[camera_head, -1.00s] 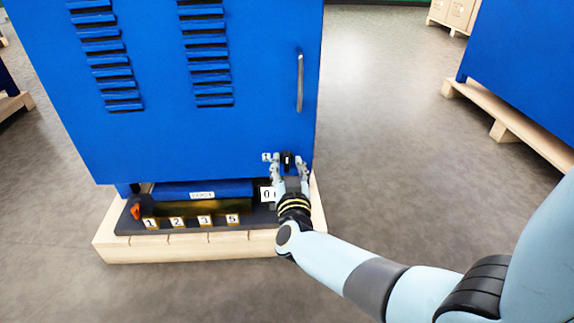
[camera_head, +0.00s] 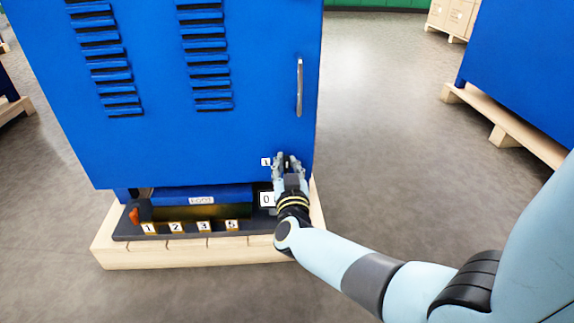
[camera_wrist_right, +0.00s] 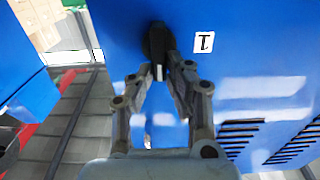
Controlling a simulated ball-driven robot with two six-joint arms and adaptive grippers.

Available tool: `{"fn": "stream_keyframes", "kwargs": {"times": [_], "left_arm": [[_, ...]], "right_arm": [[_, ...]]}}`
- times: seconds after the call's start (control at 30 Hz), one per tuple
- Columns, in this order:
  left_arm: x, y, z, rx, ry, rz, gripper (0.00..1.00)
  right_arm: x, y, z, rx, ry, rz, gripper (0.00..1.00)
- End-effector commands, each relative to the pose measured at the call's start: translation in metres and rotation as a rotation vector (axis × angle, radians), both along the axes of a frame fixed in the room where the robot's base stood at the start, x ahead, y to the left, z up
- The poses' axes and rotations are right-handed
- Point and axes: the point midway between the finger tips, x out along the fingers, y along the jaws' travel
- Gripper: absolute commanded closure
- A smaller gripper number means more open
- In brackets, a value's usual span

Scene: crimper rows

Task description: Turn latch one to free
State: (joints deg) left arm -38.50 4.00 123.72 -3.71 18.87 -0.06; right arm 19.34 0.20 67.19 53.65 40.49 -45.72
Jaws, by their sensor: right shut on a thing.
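Latch one is a dark knob with a pale pointer, low on the blue cabinet door beside a white label marked 1 (camera_head: 265,162). In the right wrist view the black latch (camera_wrist_right: 156,42) shows with its label (camera_wrist_right: 204,42) to the right. My right gripper (camera_head: 288,160) is at the latch and hides most of it in the head view. In the right wrist view the right gripper's fingers (camera_wrist_right: 160,75) are closed in on the latch's pale-tipped handle. My left gripper is in neither view.
The blue cabinet (camera_head: 200,140) stands on a wooden pallet (camera_head: 180,255). A dark ledge below carries several numbered tags (camera_head: 204,227) and an orange part (camera_head: 134,217). A vertical door handle (camera_head: 299,87) is above the latch. Open floor (camera_head: 390,130) lies to the right.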

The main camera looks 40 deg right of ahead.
Motion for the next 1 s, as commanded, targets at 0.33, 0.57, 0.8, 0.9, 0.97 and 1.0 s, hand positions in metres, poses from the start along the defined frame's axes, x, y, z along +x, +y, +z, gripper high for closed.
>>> {"fn": "stream_keyframes", "kwargs": {"times": [0.33,0.57,0.8,0.9,0.97,1.0], "left_arm": [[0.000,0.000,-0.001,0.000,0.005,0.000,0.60],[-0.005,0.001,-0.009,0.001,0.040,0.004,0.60],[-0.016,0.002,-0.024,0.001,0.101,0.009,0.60],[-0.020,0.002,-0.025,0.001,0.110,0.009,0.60],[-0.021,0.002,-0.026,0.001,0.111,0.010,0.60],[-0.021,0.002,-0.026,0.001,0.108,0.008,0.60]], "right_arm": [[-0.001,0.000,0.000,0.021,-0.012,0.000,1.00],[-0.002,-0.002,0.000,0.112,-0.068,0.000,1.00],[-0.004,-0.006,-0.001,0.287,-0.173,0.000,1.00],[-0.005,-0.007,-0.003,0.368,-0.223,0.000,1.00],[-0.006,-0.008,-0.003,0.416,-0.253,0.000,1.00],[-0.006,-0.009,-0.004,0.449,-0.273,0.000,1.00]]}}
